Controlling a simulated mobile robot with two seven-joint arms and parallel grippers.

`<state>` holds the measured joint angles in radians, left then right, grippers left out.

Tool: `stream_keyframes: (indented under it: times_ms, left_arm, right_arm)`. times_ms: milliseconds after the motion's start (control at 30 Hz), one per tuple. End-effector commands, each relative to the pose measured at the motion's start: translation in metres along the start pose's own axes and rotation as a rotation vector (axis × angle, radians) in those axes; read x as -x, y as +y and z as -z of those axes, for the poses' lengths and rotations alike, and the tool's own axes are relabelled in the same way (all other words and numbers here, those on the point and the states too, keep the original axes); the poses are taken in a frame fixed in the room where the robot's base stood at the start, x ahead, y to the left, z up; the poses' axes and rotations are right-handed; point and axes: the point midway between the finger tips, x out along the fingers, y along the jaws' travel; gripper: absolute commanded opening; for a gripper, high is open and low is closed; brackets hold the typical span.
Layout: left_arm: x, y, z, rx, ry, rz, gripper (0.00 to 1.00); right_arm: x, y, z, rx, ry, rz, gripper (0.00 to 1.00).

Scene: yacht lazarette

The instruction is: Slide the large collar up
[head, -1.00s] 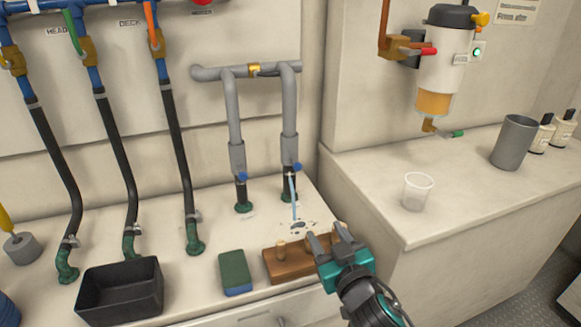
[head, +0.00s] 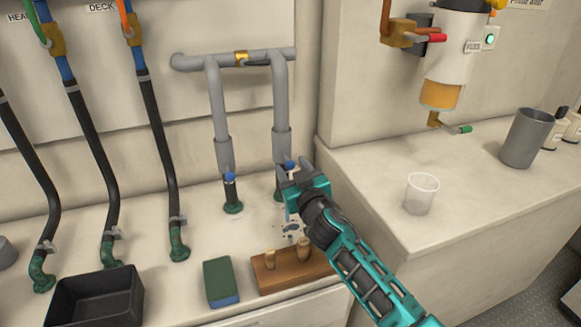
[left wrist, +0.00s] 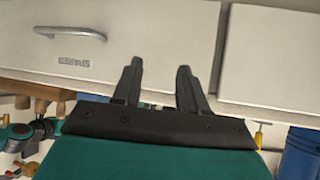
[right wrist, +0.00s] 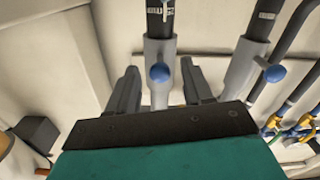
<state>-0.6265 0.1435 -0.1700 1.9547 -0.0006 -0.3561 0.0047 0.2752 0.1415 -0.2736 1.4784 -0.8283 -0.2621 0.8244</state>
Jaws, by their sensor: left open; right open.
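Two grey pipes come down to the counter, each with a grey collar and a blue knob. My right gripper (head: 296,176) is open at the foot of the right pipe. In the right wrist view, its fingers (right wrist: 160,82) stand either side of the right collar (right wrist: 158,100) and its blue knob (right wrist: 158,73); contact cannot be told. My left gripper (left wrist: 160,75) is open and empty, facing a drawer, outside the head view.
Below the gripper are a thin water streak, a puddle (head: 291,229) and a wooden block with pegs (head: 290,273). A sponge (head: 221,282) and black bin (head: 95,298) lie left. A clear cup (head: 421,194) stands on the right counter. Black hoses (head: 160,150) hang left.

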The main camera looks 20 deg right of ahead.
Motion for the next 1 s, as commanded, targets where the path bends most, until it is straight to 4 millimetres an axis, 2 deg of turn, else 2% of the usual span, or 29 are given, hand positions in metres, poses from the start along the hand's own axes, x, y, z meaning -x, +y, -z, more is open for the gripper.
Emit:
stream_keyframes:
  times_ms: [200,500,1000]
  left_arm:
    - [-0.003,0.001,0.007,-0.001,0.016,-0.004,0.43]
    - [-0.003,0.001,0.011,-0.001,0.023,-0.005,0.43]
    - [-0.003,0.001,0.004,-0.001,0.007,-0.004,0.43]
  right_arm:
    - [-0.016,0.000,-0.001,0.001,0.000,0.000,0.51]
    - [-0.018,0.000,0.000,0.000,0.000,0.001,0.51]
    - [-0.017,0.000,0.000,0.000,-0.001,0.000,0.04]
